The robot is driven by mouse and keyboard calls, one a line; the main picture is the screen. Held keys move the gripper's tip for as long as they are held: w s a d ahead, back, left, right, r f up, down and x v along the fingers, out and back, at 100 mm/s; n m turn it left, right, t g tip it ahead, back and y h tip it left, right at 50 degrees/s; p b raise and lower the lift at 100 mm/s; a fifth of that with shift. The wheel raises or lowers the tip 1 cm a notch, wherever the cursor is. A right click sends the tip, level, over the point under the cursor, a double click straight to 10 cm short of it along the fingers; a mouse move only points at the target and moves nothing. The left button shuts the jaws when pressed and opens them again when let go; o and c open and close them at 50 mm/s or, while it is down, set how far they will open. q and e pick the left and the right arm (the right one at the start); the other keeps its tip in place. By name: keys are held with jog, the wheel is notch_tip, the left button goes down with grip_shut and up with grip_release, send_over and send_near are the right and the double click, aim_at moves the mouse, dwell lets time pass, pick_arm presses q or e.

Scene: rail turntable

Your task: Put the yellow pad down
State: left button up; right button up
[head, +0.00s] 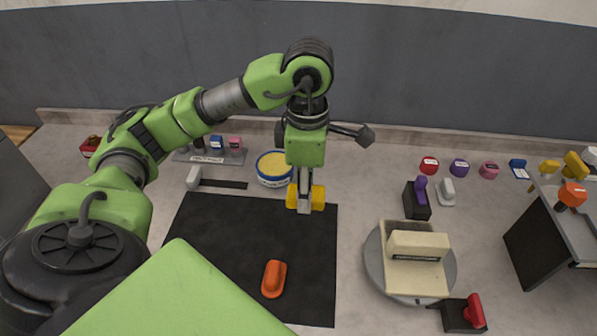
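The yellow pad (318,197) is in my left gripper (304,205), which points down with its fingers shut on it. Yellow shows on both sides of the grey fingers, which hide the pad's middle. The gripper is over the far right corner of the black mat (210,250). I cannot tell whether the pad touches the mat or is held just above it. My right gripper is not in view.
An orange handled piece (274,278) lies on the mat. A round tin with a yellow top (273,167) stands just behind its far edge. Right of the mat is a round turntable (380,275) bearing a beige block (418,245). A dark stand (535,240) is far right.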

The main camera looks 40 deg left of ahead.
pick_arm(q)
jog(key=w+a+f+p, duration=0.1)
jog(key=w+a+f, duration=0.1)
jog(key=w, duration=0.1)
jog(key=w+a+f+p, duration=0.1)
jog(key=w+a+f, duration=0.1)
jog(key=w+f, duration=0.1)
jog(key=w+a+f+p, duration=0.1)
jog(key=w+f+p, duration=0.1)
jog(key=w+f, duration=0.1)
jog(key=shift+w+a+f, duration=0.15)
jog(key=shift+w+a, duration=0.25)
jog(key=shift+w, duration=0.35)
jog(key=shift+w+a+f, duration=0.15)
jog(key=shift+w+f, duration=0.1)
jog(key=shift+f, duration=0.5)
notch_tip(320, 180, down, 2)
jog(key=shift+a+f+p, duration=0.1)
jog(key=shift+f+p, duration=0.1)
jog(key=shift+p, duration=0.35)
jog(key=shift+w+f, duration=0.1)
jog(key=shift+f, duration=0.2)
jog(key=o, duration=1)
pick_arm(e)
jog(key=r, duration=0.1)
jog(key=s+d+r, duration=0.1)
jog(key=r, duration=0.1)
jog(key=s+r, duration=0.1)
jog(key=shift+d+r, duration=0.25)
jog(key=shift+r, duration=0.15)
